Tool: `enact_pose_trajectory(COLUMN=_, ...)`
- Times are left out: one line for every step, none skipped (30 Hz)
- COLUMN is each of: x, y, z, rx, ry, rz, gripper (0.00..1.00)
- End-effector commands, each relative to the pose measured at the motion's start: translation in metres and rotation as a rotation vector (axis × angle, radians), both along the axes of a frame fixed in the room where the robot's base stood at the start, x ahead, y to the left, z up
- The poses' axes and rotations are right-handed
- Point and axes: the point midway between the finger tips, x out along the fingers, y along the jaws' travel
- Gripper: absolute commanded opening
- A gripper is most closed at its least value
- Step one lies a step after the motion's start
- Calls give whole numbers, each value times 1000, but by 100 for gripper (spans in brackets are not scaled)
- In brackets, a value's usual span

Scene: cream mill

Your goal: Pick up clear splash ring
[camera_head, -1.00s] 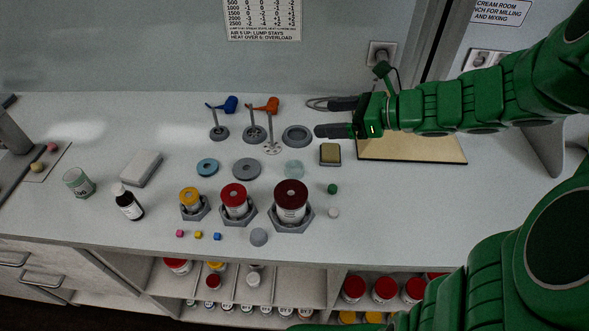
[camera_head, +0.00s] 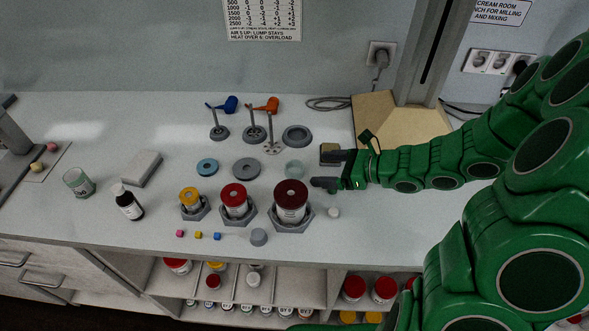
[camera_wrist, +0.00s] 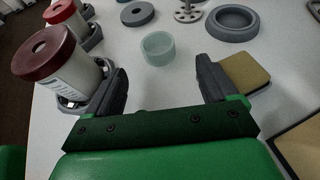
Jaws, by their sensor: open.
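The clear splash ring (camera_head: 294,169) is a pale, see-through greenish ring lying on the bench, behind the large dark-red-lidded jar. In the wrist view the ring (camera_wrist: 158,48) stands ahead of my gripper, between the lines of its two fingers and apart from them. My gripper (camera_head: 322,169) is open and empty, just right of the ring, with its fingers pointing left. In the wrist view my gripper (camera_wrist: 165,85) shows both dark fingers spread wide. The nearer finger is close to the dark-red-lidded jar (camera_wrist: 50,62).
The dark-red-lidded jar (camera_head: 291,198) sits in a hexagonal holder in front of the ring. A yellowish sponge-like block (camera_wrist: 243,74) lies beside the right finger. A grey ring (camera_head: 246,169) lies left, a grey dish (camera_head: 297,136) behind.

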Motion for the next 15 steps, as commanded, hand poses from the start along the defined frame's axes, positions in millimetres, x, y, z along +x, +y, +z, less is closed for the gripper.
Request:
enact_pose_trajectory(x=0, y=2, z=-1, rx=0, ry=0, rz=1, gripper=86)
enact_pose_trajectory(x=1, y=4, z=-2, rx=0, ry=1, rz=2, gripper=86)
enact_pose_trajectory(x=1, y=6, z=-2, rx=0, ry=0, rz=2, gripper=86)
enact_pose_trajectory(x=2, y=8, z=-3, rx=0, ry=0, rz=2, gripper=86)
enact_pose_trajectory(x=3, y=10, z=-4, rx=0, ry=0, rz=2, gripper=86)
enact_pose_trajectory(x=4, y=13, z=-5, rx=0, ry=0, rz=2, gripper=86)
enact_pose_trajectory(x=4, y=15, z=-6, rx=0, ry=0, rz=2, gripper=86)
enact_pose_trajectory(x=5, y=17, z=-7, rx=1, ry=0, rz=2, gripper=86)
enact_pose_trajectory(x=6, y=20, z=-8, rx=1, ry=0, rz=3, gripper=86)
enact_pose_trajectory(x=6, y=21, z=-8, rx=1, ry=0, rz=2, gripper=86)
enact_pose_trajectory(x=7, y=22, z=-8, rx=2, ry=0, rz=2, gripper=86)
enact_pose_trajectory(x=7, y=24, z=-9, rx=2, ry=0, rz=1, gripper=86)
enact_pose_trajectory(x=7, y=25, z=-9, rx=2, ry=0, rz=1, gripper=86)
enact_pose_trajectory(x=8, y=26, z=-10, rx=2, ry=-1, rz=1, gripper=86)
enact_pose_trajectory(x=8, y=29, z=-11, rx=2, ry=-1, rz=2, gripper=86)
